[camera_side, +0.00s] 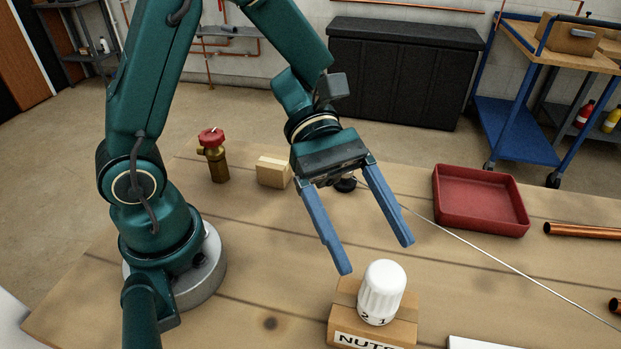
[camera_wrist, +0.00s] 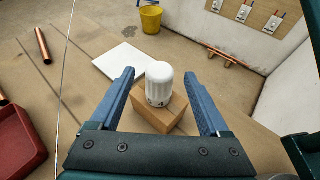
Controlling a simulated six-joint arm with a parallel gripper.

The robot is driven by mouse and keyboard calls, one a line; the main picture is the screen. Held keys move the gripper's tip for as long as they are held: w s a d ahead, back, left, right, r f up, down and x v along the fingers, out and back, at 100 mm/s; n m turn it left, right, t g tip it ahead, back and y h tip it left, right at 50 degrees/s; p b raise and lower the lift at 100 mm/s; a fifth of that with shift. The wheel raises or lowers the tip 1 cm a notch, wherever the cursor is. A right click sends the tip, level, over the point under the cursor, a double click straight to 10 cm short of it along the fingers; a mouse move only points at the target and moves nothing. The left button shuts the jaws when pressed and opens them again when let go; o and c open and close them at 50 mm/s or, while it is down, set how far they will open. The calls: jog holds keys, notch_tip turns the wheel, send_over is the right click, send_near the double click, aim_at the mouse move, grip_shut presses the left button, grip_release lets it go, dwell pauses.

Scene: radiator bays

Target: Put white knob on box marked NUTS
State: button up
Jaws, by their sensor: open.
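The white knob (camera_side: 382,291) stands upright on top of the cardboard box marked NUTS (camera_side: 345,330) at the front of the bench. In the wrist view the knob (camera_wrist: 159,84) rests on the box (camera_wrist: 151,121), between and beyond my fingers. My gripper (camera_side: 378,258) is open and empty, its blue fingers spread above and behind the knob in the side view. My gripper (camera_wrist: 162,76) does not appear to touch the knob. The lower front of the box is cut off in the side view.
A red tray (camera_side: 480,200) lies to the right, with copper pipes (camera_side: 583,230) beyond it. A brass valve with a red cap (camera_side: 213,155) and a wooden block (camera_side: 273,172) stand behind. A white panel (camera_wrist: 122,61) lies near the box. A thin cable (camera_side: 500,263) crosses the bench.

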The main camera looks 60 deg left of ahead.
jog(key=w+a+r+n+t+y, duration=0.55)
jog(key=w+n+t, duration=0.25)
jog(key=n, duration=0.5)
jog(key=w+a+r+n+t+y, duration=0.45)
jog(key=w+a+n+t, duration=0.25)
jog(key=n, duration=0.6)
jog(key=s+a+f+n+g+y, duration=0.2)
jog(key=s+a+n+y, duration=0.4)
jog(key=n, duration=1)
jog(key=s+d+f+n+g+h, duration=0.1)
jog(key=s+d+f+n+g, duration=0.1)
jog(key=s+n, duration=0.4)
jog(key=s+d+f+n+g+h, duration=0.1)
jog(key=s+d+f+n+g, duration=0.1)
jog(key=s+n, duration=0.5)
jog(key=shift+d+f+n+g, duration=0.2)
jog(key=shift+f+n+g, duration=0.2)
jog(key=shift+f+g, duration=0.5)
